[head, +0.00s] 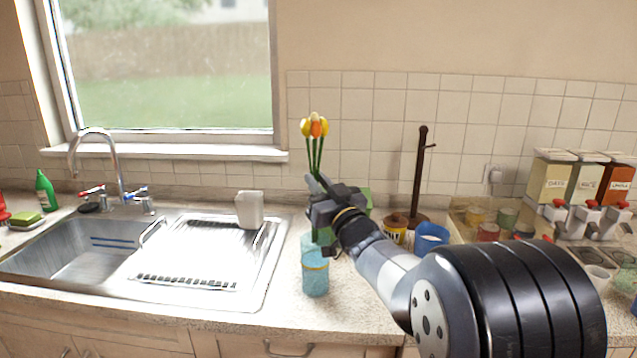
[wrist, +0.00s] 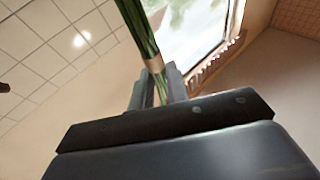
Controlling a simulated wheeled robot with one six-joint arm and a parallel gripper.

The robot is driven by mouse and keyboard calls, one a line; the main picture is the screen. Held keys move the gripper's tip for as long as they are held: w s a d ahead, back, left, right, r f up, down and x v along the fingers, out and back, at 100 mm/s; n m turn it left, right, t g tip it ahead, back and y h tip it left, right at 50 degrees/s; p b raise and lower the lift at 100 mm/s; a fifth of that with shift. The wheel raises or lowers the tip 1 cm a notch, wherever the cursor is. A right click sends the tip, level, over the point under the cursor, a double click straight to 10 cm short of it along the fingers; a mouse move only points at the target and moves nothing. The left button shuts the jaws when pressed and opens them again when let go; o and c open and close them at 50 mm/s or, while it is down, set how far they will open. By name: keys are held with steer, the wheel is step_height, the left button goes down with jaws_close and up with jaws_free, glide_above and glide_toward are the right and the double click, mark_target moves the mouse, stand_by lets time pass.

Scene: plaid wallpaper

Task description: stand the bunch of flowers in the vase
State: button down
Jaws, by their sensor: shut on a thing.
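The bunch of flowers (head: 315,128), with yellow and orange blooms on green stems, is upright in my gripper (head: 316,186). In the wrist view the gripper (wrist: 162,88) is shut on the stems (wrist: 139,30) at a tan band. The vase (head: 315,282) is light blue, with a thin gold-coloured band, and stands upright on the counter. In the head view the gripper and flowers appear above the vase. My gripper hides the lower stems and part of the vase's top, so I cannot tell whether the stem ends are inside it.
The sink with its drainboard (head: 190,262) is left of the vase. Dispensers (head: 570,185) stand at the far right. The window (head: 165,75) is behind.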

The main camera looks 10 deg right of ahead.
step_height(320, 180, down, 11)
steer(key=b, duration=0.9)
steer(key=shift+b, duration=0.4)
steer(key=c, duration=1.3)
jaws_free()
steer(key=v, duration=1)
steer(key=shift+s+b, duration=0.35)
steer(key=shift+s, duration=0.05)
steer(key=shift+w+f, duration=0.1)
steer(key=shift+w, duration=0.05)
